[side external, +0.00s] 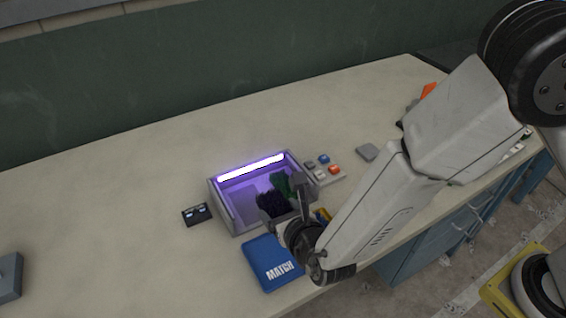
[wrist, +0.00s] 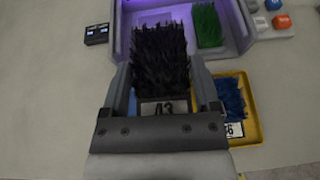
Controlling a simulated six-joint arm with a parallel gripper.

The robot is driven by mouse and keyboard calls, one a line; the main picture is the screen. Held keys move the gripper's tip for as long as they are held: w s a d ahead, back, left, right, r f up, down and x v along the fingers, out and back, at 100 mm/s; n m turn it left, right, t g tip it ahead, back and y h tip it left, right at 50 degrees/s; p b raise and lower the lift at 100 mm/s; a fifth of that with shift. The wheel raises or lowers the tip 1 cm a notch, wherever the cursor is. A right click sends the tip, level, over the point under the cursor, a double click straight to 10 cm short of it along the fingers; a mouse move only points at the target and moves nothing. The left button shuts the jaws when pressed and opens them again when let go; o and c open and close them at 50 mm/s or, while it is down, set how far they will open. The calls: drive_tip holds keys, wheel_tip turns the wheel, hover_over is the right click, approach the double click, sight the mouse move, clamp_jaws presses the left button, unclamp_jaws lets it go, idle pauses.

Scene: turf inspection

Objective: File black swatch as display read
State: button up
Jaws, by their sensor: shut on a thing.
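My gripper (wrist: 160,82) is shut on the black swatch (wrist: 160,58), a dark tufted piece with a white number tag at its near end. In the side view, my gripper (side external: 287,207) and the black swatch (side external: 269,201) are at the front of the lit grey box (side external: 242,219); exact height above its floor is unclear. The small black display (side external: 196,214) stands left of the box with pale lit marks too small to read. It also shows in the wrist view (wrist: 96,34). The blue MATCH tray (side external: 270,262) lies in front of the box, mostly hidden by my gripper in the wrist view.
A green swatch (wrist: 207,25) lies in the box's right part. A yellow tray (wrist: 248,110) holding a blue swatch (wrist: 231,97) sits right of my gripper. A button panel (side external: 323,170) and grey block (side external: 367,152) stand right of the box. The table's left side is mostly clear.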

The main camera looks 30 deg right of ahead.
sight(276, 263)
drive_tip(key=s+a+f, duration=0.2)
drive_tip(key=s+a, duration=0.1)
drive_tip(key=shift+f, duration=0.2)
drive_tip(key=shift+f, duration=0.1)
drive_tip(key=shift+f, duration=3.3)
drive_tip(key=shift+d+f, duration=0.1)
drive_tip(key=shift+f, duration=0.7)
drive_tip(key=o, duration=1.1)
drive_tip(key=shift+o, duration=0.2)
drive_tip(key=shift+s, duration=0.15)
